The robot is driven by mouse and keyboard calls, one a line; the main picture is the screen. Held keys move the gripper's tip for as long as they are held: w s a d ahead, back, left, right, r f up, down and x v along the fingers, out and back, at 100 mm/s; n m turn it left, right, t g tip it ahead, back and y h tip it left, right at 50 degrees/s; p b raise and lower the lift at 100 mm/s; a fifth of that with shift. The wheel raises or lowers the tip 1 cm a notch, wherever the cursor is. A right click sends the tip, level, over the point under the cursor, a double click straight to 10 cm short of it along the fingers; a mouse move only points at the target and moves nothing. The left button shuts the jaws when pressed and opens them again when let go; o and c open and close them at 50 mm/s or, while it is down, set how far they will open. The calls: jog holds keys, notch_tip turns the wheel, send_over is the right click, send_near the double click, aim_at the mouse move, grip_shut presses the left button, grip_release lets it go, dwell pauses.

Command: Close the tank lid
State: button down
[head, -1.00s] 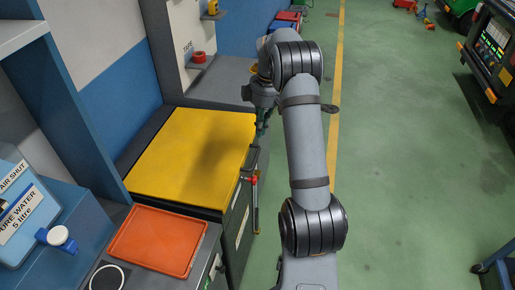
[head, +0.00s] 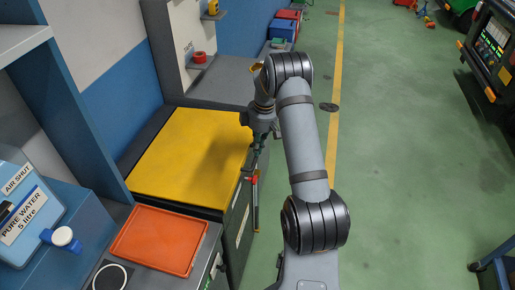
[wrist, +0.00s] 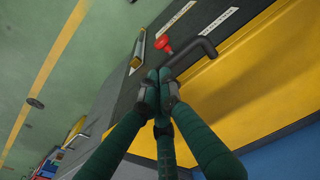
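The yellow lid (head: 185,160) lies flat across the dark tank cabinet in the head view; its yellow surface also shows in the wrist view (wrist: 260,75). A black bent bar handle (wrist: 205,45) sticks out at the tank's edge. My gripper (head: 252,160) is at the lid's right edge, by the cabinet's side. In the wrist view its green fingers (wrist: 158,85) have their tips together at the near end of the bar. I cannot tell whether they touch it. A red knob (wrist: 163,44) sits just past the bar; it also shows in the head view (head: 252,180).
An orange tray (head: 160,240) lies on the counter in front of the tank. A blue pure water container (head: 40,215) with a white cap stands at the left. A blue-framed wall borders the lid's left side.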

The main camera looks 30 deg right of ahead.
jog(key=f+b, duration=0.2)
jog(key=f, duration=0.1)
jog(key=s+f+b, duration=0.1)
jog(key=f+b, duration=0.1)
jog(key=shift+r, duration=0.1)
notch_tip(320, 180, up, 14)
jog(key=s+d+p, duration=0.1)
jog(key=d, duration=0.1)
jog(key=shift+r+p, duration=0.25)
jog(key=shift+p, duration=0.05)
jog(key=shift+f, duration=0.1)
